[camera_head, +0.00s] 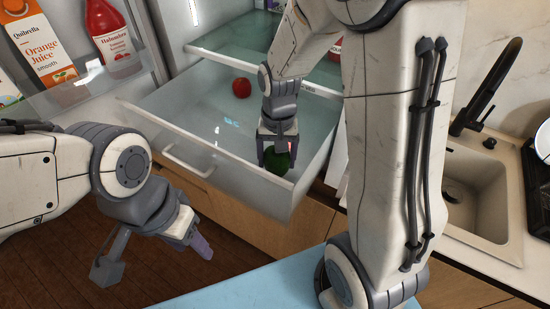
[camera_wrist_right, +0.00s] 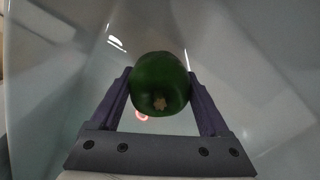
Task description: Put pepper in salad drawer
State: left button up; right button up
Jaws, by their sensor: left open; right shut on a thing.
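A green pepper (camera_head: 277,161) is between the fingers of my right gripper (camera_head: 278,150), which is shut on it. The right wrist view shows the green pepper (camera_wrist_right: 160,84) gripped between both fingers, stem end toward the camera. The gripper and pepper are inside the open, pulled-out clear salad drawer (camera_head: 181,126), near its front right corner. I cannot tell whether the pepper touches the drawer floor. My left gripper (camera_head: 155,262) is open and empty, in front of the drawer, at lower left.
A red round item (camera_head: 241,88) lies at the back of the drawer. A glass shelf (camera_head: 215,48) is above and behind it. An orange juice carton (camera_head: 38,40) and a red bottle (camera_head: 108,35) stand in the door shelf at left. A sink (camera_head: 470,190) is at right.

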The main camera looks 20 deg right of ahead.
jog(key=shift+f, duration=0.35)
jog(key=shift+f, duration=0.2)
jog(key=o, duration=1.2)
jog(key=shift+o, duration=0.2)
jog(key=shift+r, duration=0.1)
jog(key=shift+r, duration=0.6)
notch_tip(320, 180, up, 11)
jog(key=shift+s+b, duration=0.1)
jog(key=shift+b, duration=0.25)
